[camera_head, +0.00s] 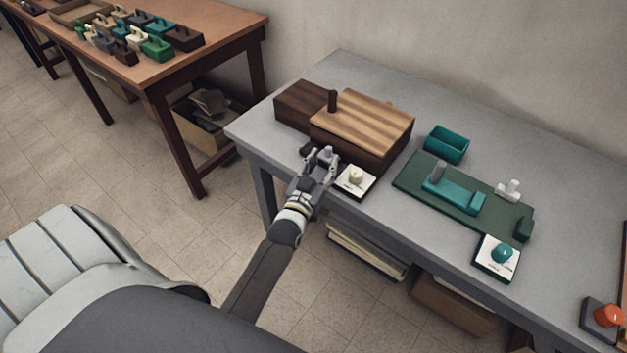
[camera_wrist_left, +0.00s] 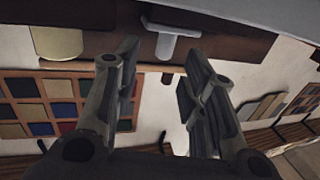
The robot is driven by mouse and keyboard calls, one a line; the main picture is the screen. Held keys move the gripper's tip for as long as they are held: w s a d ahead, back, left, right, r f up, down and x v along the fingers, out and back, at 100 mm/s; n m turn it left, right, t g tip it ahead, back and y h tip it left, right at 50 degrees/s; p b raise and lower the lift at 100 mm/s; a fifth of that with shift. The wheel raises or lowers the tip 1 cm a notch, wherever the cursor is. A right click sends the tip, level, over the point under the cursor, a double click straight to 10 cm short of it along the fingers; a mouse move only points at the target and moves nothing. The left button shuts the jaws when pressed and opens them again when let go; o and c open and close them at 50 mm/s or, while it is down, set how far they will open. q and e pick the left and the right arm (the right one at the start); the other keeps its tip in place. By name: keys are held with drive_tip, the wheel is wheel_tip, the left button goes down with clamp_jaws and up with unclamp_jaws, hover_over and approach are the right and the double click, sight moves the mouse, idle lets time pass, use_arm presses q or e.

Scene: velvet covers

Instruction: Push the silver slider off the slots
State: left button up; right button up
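A pale grey T-shaped piece, which looks like the silver slider (camera_wrist_left: 177,36), sits on the dark brown front of the wooden box in the left wrist view. The box has a striped wooden lid (camera_head: 362,122) in the head view. My left gripper (camera_head: 321,160) is at the near front side of this box, over the table's front edge. In the left wrist view its fingers (camera_wrist_left: 163,60) are apart, with the grey piece ahead of the gap. No contact with it can be made out. The slots cannot be made out. My right gripper is not in view.
A cream knob on a white plate (camera_head: 356,181) stands just right of my left gripper. Farther right are a green board (camera_head: 412,182), a teal tray (camera_head: 446,144) and a teal knob (camera_head: 502,253). A dark peg (camera_head: 332,101) rises beside the lid.

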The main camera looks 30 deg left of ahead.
use_arm(q)
drive_tip(key=s+d, duration=0.1)
drive_tip(key=s, duration=0.6)
drive_tip(key=shift+s+d, duration=0.2)
drive_tip(key=s+d+f+m+g+h, duration=0.1)
drive_tip(key=s+d+f+g, duration=0.25)
drive_tip(key=f, duration=0.65)
drive_tip(key=s+d+f+m+g+h, duration=0.15)
drive_tip(key=s+f, duration=0.25)
drive_tip(key=f, duration=0.6)
drive_tip(key=s+d+f+g+h, duration=0.1)
drive_tip(key=s+d+f+g, duration=0.25)
drive_tip(key=f, duration=0.65)
drive_tip(key=s+a+f+g, duration=0.1)
drive_tip(key=s+f, duration=0.4)
drive_tip(key=s, duration=0.5)
drive_tip(key=s+f+m+g, duration=0.1)
drive_tip(key=s+f+g, duration=0.3)
drive_tip(key=s, duration=0.6)
drive_tip(key=s+a+f+m+g, duration=0.1)
drive_tip(key=s+f+g, duration=0.2)
drive_tip(key=s+f, duration=0.4)
drive_tip(key=s, duration=0.2)
drive_tip(key=shift+s+a+f, duration=0.3)
drive_tip(key=shift+s+a, duration=0.05)
drive_tip(key=shift+s, duration=0.05)
